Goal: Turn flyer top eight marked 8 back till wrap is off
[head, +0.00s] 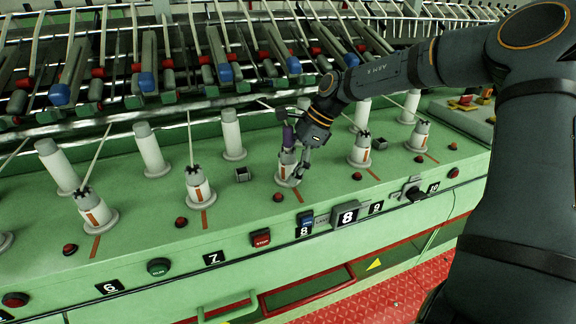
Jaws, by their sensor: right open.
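The flyer top eight (285,172) is a white cap with an orange mark on a round base, on the green machine top. It stands behind the black plate marked 8 (303,231). My right gripper (300,166) reaches down to it from the upper right. Its fingers are open around or just beside the cap; I cannot tell whether they touch it. A purple piece (288,137) shows at the top of the cap, partly beside the gripper. Any wrap there is too small to make out. My left gripper is not in view.
Similar flyer tops stand at left (198,186) and right (361,151), with white strands rising from them. White bobbins (232,136) stand behind. A red button (278,197) lies in front of flyer eight. A larger display (347,214) reads 8. Rollers (225,72) line the back.

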